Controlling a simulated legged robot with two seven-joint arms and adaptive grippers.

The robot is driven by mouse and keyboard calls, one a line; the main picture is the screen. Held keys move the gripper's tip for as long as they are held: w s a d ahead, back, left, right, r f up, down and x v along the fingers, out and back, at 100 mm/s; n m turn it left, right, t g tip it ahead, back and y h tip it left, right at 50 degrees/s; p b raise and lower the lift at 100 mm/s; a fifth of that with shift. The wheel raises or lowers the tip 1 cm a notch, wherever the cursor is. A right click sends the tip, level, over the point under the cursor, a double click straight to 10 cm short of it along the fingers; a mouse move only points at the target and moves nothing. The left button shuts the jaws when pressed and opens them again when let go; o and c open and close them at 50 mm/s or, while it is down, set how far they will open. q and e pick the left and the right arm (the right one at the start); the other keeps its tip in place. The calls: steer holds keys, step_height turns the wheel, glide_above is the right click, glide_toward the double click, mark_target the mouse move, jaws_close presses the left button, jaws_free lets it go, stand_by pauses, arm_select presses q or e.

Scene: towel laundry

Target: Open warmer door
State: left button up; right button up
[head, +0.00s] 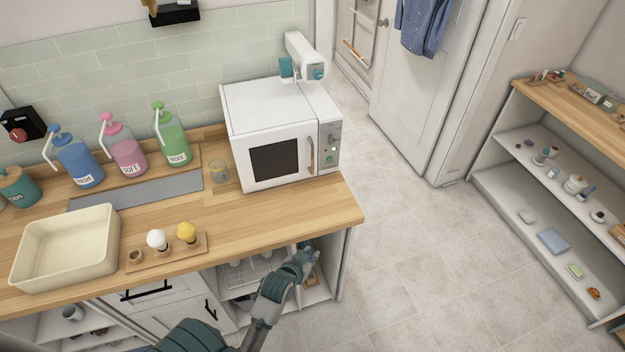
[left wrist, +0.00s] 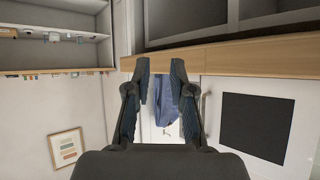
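The warmer (head: 265,101) is a white box on the wooden counter. Its door (head: 255,178) has a dark window and a pale vertical handle (head: 311,155) on the right, and looks closed. My left gripper (head: 311,256) is below and in front of the warmer, lower than the counter's front edge and apart from the handle. In the left wrist view the picture looks upside down; my left gripper (left wrist: 160,72) has its two fingers apart with nothing between them. The door's window (left wrist: 257,127) and the handle (left wrist: 206,108) show at right there. My right gripper is not in view.
The counter (head: 300,208) overhangs open shelves. Floor (head: 410,240) is clear to the right.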

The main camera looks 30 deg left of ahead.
mark_target(312, 159)
arm_select(q)
steer(key=w+a+r+n+t+y, duration=0.25)
steer(key=w+a+r, duration=0.2)
steer(key=r, duration=0.25)
steer(key=w+a+r+n+t+y, duration=0.1)
steer(key=w+a+r+t+y, duration=0.1)
steer(key=w+a+r+t, duration=0.45)
steer(key=w+a+g, duration=0.1)
steer(key=w, duration=0.3)
steer(key=w+g, duration=0.1)
steer(key=w, duration=0.4)
steer(key=w+a+r, duration=0.1)
steer(key=w, duration=0.3)
steer(key=shift+w+a+g+p, duration=0.3)
steer(key=shift+w+a+g, duration=0.05)
steer(key=shift+g, duration=0.05)
jaws_close()
